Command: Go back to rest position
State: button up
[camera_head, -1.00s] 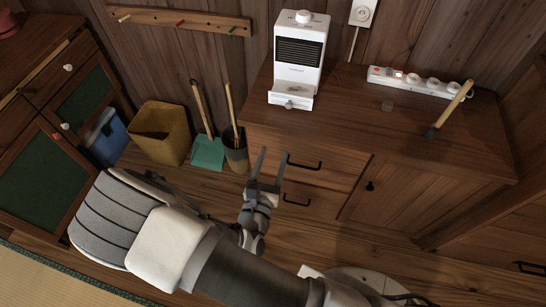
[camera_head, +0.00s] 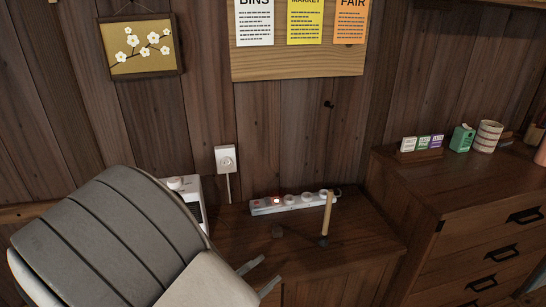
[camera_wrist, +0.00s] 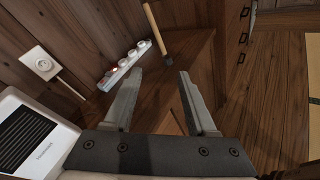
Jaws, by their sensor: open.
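My gripper (camera_head: 262,275) shows at the bottom of the head view, with two grey fingertips apart beyond my raised arm. In the wrist view my gripper (camera_wrist: 158,78) is open, with nothing between its fingers. Beyond the fingers are the brown cabinet top and its front edge. My arm covers much of the lower left of the head view. No other object is named by the task.
A low cabinet (camera_head: 240,235) bears a white power strip (camera_head: 295,203), a wooden-handled tool (camera_head: 327,218) and a white appliance (camera_head: 188,186), partly hidden by my arm. A taller drawer chest (camera_head: 450,210) stands right. A wall outlet (camera_head: 226,160) is behind.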

jog(key=s+d+r+m+g+y+p, duration=0.1)
jog(key=s+d+r+m+g+p, duration=0.15)
jog(key=d+r+m+g, duration=0.35)
jog(key=s+d+r+m+g+y+p, duration=0.1)
jog(key=s+d+r+m+g, duration=0.35)
jog(key=d+m, duration=0.35)
jog(key=s+r+m+t+y+p, duration=0.1)
jog(key=s+r+m+y, duration=0.1)
jog(key=r, duration=0.3)
jog(key=s+d+r+m+t+y+p, duration=0.1)
jog(key=s+r+m+y, duration=0.1)
jog(key=r+m+y, duration=0.1)
jog(key=s+d+r+m+t+y+p, duration=0.1)
jog(key=s+r+m+t+y, duration=0.1)
jog(key=r+m, duration=0.2)
notch_tip(320, 180, up, 3)
jog(key=shift+p, duration=0.3)
jog(key=shift+w, duration=0.1)
